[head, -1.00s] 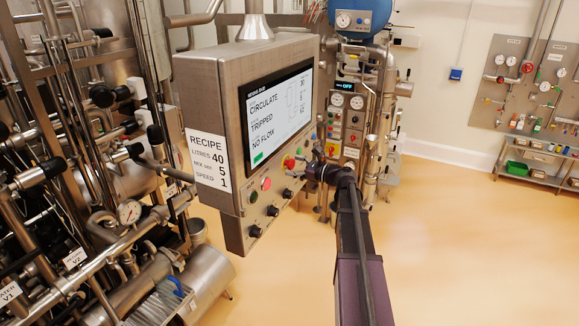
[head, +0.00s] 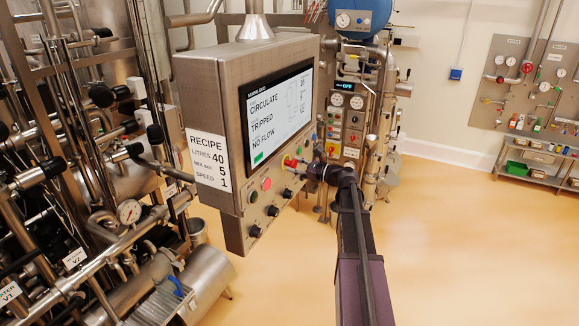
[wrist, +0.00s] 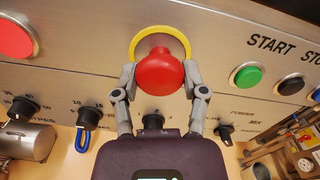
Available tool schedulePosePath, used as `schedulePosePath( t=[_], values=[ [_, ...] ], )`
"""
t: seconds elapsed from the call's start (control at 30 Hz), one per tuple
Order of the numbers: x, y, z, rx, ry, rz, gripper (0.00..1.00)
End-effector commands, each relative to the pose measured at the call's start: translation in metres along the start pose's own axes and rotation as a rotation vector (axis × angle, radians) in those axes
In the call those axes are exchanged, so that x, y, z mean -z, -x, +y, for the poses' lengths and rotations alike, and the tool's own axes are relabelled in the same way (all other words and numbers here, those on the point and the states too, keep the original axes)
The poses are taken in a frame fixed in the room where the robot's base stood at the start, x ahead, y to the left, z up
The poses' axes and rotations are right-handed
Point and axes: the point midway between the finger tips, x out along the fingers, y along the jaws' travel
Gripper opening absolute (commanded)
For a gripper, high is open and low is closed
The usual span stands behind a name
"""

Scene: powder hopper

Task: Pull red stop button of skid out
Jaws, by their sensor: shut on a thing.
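The red stop button (wrist: 160,74) is a round mushroom head in front of a yellow ring (wrist: 177,46) on the steel control panel. In the head view the red button (head: 290,162) is small, at the panel's right side below the screen. My gripper (wrist: 159,80) has one grey finger on each side of the button head, shut on it. In the head view my gripper (head: 308,168) reaches the button from the right, and its fingertips are hard to make out. I cannot tell how far the button stands out.
The panel's screen (head: 279,112) reads CIRCULATE, TRIPPED, NO FLOW. A green START button (wrist: 247,76) and a black button (wrist: 292,81) sit right of the red button; another red button (wrist: 14,40) is left. Black knobs (wrist: 22,107) lie below. Open floor (head: 470,240) is at right.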

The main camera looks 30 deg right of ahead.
Motion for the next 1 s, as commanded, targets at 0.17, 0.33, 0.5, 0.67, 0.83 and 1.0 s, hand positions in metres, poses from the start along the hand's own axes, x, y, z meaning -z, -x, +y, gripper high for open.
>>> schedulePosePath(
  t=[0.17, 0.33, 0.5, 0.67, 0.83, 1.0],
  values=[
    [0.0005, 0.0072, 0.0018, -0.003, 0.001, 0.003, 0.0],
    [0.0008, 0.0074, 0.002, -0.003, 0.001, 0.004, 0.0],
    [0.0007, 0.0073, 0.0018, -0.003, 0.001, 0.003, 0.92],
    [0.0005, 0.007, 0.0014, -0.002, 0.001, 0.002, 0.92],
    [0.0004, 0.0068, 0.0012, -0.002, 0.001, 0.002, 0.92],
    [0.0004, 0.0096, 0.0011, -0.001, 0.001, 0.002, 0.92]
  ],
)
